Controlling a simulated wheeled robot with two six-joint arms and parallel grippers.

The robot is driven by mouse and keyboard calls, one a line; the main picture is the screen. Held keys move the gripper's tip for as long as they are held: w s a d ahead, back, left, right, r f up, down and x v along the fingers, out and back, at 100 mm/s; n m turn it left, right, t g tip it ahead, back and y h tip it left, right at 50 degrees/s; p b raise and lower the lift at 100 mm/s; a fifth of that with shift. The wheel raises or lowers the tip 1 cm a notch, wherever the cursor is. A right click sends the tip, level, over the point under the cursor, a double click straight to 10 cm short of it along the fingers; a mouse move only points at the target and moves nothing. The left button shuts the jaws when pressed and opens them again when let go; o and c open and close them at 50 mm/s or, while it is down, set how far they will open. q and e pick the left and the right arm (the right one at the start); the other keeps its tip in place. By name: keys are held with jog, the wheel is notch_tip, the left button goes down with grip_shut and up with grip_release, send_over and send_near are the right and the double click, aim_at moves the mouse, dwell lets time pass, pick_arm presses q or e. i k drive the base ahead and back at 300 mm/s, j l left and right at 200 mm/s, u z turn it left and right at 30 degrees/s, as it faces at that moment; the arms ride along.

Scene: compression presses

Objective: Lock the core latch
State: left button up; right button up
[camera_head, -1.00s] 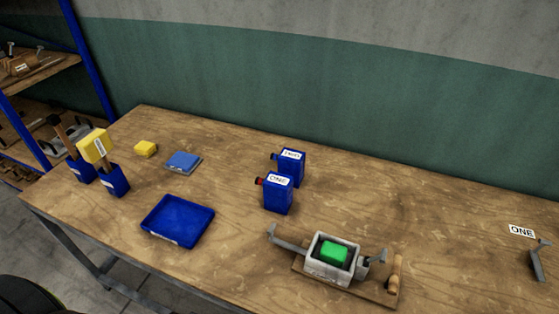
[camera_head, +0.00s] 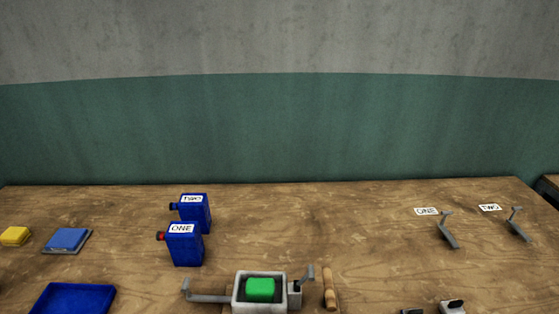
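The grey press (camera_head: 235,302) stands at the bottom middle of the camera_head view and holds a green block (camera_head: 260,289). A long grey arm (camera_head: 207,297) extends from its left side. A grey upright piece that looks like the latch (camera_head: 309,274) is on its right side, standing up. I cannot tell whether it is engaged. The press's lower part is cut off by the picture edge. No gripper is clearly shown, and none touches the press. Two small dark and pale pieces at the bottom right edge could be my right gripper's fingertips, but I cannot tell. My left gripper is not in view.
A wooden handle (camera_head: 329,288) lies right of the press. Blue containers labelled ONE (camera_head: 184,249) and TWO (camera_head: 196,214) stand behind it. A blue tray (camera_head: 72,299), blue pad (camera_head: 68,239) and yellow block (camera_head: 15,236) are left. Grey hooks (camera_head: 447,233) (camera_head: 517,226) stand right.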

aim_at(310, 276)
jog(key=l, duration=0.45)
jog(key=i+l, duration=0.15)
jog(key=l, duration=0.3)
jog(key=k+l, duration=0.2)
jog(key=l, duration=0.2)
jog(key=k+l, duration=0.15)
jog(key=l, duration=0.25)
jog(key=k+l+u, duration=0.1)
jog(key=l, duration=0.25)
jog(key=k+l, duration=0.25)
jog(key=l, duration=0.15)
jog(key=k+l, duration=0.2)
jog(key=l, duration=0.15)
